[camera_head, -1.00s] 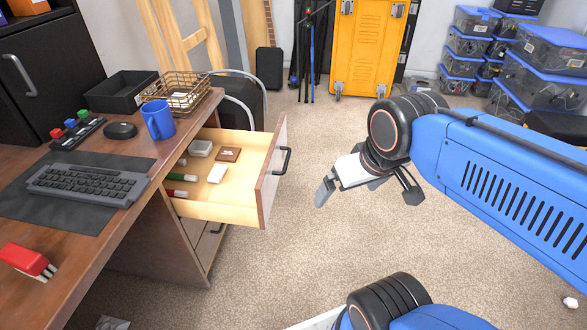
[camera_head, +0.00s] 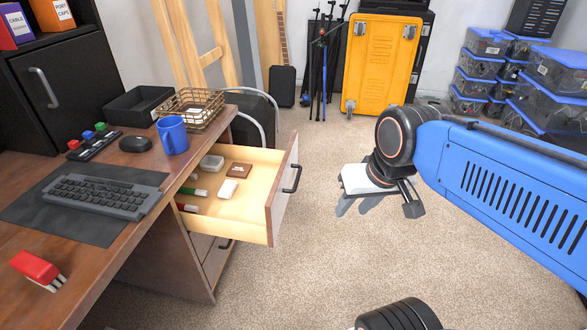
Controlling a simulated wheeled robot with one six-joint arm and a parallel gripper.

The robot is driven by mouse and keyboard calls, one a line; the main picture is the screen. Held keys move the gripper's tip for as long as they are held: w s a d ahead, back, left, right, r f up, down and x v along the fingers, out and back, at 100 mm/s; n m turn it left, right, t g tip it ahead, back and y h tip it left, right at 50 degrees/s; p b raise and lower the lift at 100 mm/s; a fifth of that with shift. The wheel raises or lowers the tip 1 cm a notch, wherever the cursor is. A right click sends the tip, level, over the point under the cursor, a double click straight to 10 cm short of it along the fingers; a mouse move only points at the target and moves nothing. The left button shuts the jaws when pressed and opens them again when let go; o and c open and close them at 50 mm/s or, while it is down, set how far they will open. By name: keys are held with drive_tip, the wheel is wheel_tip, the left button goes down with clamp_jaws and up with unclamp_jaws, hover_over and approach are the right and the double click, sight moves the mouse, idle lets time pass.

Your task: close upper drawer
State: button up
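The upper drawer (camera_head: 256,218) of the wooden desk is pulled well out. Its front panel (camera_head: 283,196) faces right and carries a black handle (camera_head: 292,178). Inside lie a white block, a brown card, a grey box and red and green pens. My gripper (camera_head: 355,206) is to the right of the drawer front, over the carpet and clear of the handle. Its grey fingers point down and left, look a little apart and hold nothing that I see. A lower drawer (camera_head: 217,258) below looks closed.
On the desk (camera_head: 107,250) are a keyboard (camera_head: 97,196), blue mug (camera_head: 172,135), wire basket (camera_head: 190,107) and red object (camera_head: 37,268). A yellow case (camera_head: 380,65) and blue-lidded bins (camera_head: 490,75) stand behind. The carpet between drawer and gripper is clear.

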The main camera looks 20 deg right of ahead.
drive_tip(key=w+m, duration=0.2)
drive_tip(key=w+m+g+y, duration=0.1)
drive_tip(key=shift+w+a+r, duration=0.15)
drive_tip(key=shift+w+a, duration=0.05)
drive_tip(key=shift+a, duration=0.05)
clamp_jaws()
drive_tip(key=w+d+m+t+y, duration=0.1)
drive_tip(key=w+d+m+y, duration=0.25)
drive_tip(key=w+m, duration=0.75)
drive_tip(key=w+d+m+y, duration=0.3)
drive_tip(key=w+d+m, duration=0.2)
drive_tip(key=w+m, duration=0.5)
drive_tip(key=n, duration=0.2)
approach(289, 160)
wheel_tip(289, 160, down, 4)
drive_tip(key=a, duration=0.2)
drive_tip(key=shift+w+a+r, duration=0.25)
drive_tip(key=shift+w+a, duration=0.5)
drive_tip(key=shift+w, duration=0.05)
